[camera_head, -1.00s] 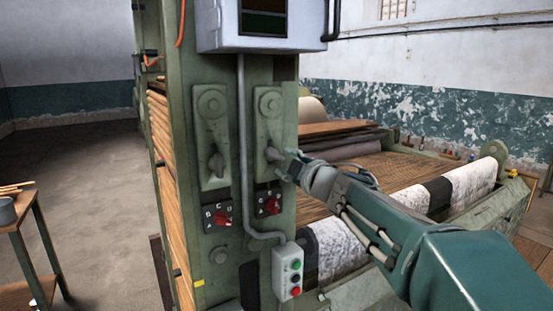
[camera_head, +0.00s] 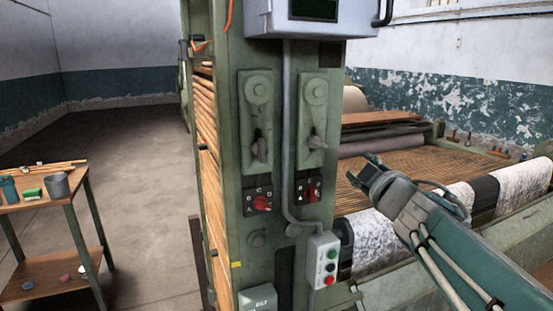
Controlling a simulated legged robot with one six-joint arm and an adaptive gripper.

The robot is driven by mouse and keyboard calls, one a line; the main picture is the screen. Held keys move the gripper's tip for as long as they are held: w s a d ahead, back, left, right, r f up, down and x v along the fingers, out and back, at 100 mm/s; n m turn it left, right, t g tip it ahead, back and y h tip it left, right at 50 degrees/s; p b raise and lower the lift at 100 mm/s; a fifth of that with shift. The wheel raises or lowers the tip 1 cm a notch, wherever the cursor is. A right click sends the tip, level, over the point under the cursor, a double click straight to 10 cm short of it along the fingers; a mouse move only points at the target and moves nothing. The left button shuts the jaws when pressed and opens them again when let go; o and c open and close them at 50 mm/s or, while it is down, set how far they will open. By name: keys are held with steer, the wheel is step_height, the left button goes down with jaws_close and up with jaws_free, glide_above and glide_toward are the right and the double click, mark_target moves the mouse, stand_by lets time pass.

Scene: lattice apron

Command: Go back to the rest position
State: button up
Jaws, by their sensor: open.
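My gripper (camera_head: 362,172) is open and empty. It hangs in the air right of the green machine post (camera_head: 231,164), in front of the slatted apron (camera_head: 420,166), with clear space between it and the post. My arm reaches in from the lower right. The post carries two levers, a left one (camera_head: 260,147) and a right one (camera_head: 317,140).
A push-button box (camera_head: 323,260) is on the post's lower right, and a grey cabinet (camera_head: 315,18) is at its top. A patterned roller (camera_head: 377,240) lies below my arm. A wooden table (camera_head: 73,199) stands at left. The floor (camera_head: 140,160) between table and post is clear.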

steer(key=s+a+f+m+g, duration=0.2)
steer(key=s+f+m+g, duration=0.3)
steer(key=s+f, duration=0.6)
steer(key=s+a+f+m+g+h, duration=0.1)
steer(key=s+a+f+m+g, duration=0.2)
steer(key=s+f+m+g, duration=0.3)
steer(key=s+f+g, duration=0.1)
steer(key=s+f, duration=0.4)
steer(key=s, duration=0.1)
steer(key=shift+s+a+f+h, duration=0.15)
steer(key=shift+s+f+h, duration=0.05)
steer(key=shift+h, duration=0.1)
